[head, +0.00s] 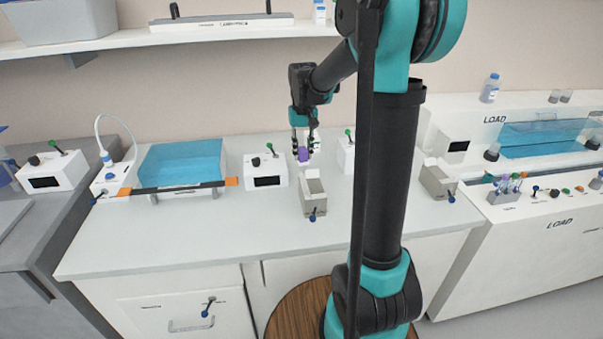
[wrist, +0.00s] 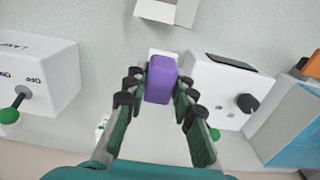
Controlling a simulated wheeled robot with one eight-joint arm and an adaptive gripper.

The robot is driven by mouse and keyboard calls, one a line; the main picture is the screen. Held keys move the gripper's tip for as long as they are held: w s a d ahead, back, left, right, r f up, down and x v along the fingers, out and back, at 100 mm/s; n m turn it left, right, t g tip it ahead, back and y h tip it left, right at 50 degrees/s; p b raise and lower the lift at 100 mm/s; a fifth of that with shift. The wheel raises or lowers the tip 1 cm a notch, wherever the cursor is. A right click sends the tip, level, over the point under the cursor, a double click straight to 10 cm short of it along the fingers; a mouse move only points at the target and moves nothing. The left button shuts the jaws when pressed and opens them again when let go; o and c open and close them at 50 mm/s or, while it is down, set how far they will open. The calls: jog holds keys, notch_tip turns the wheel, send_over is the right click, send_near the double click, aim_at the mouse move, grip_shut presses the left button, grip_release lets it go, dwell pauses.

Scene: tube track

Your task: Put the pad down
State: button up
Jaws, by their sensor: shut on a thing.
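The pad is a small purple block (wrist: 160,82) with a white face at its far end in the wrist view. My gripper (wrist: 160,90) is shut on it, with fingers on both sides. In the head view my gripper (head: 303,142) points down over the back of the white counter, and the purple pad (head: 303,154) shows between its fingertips. Whether the pad touches the counter I cannot tell.
A grey open-topped holder (head: 314,195) stands on the counter in front of my gripper. White control boxes stand left (head: 265,171) and right (head: 346,153) of it. A blue tank (head: 180,163) is further left. The front middle counter (head: 240,220) is clear.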

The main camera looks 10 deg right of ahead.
notch_tip(320, 180, down, 9)
jog(key=shift+r, duration=0.1)
dwell(0.3)
jog(key=o, duration=1)
jog(key=shift+o, duration=0.2)
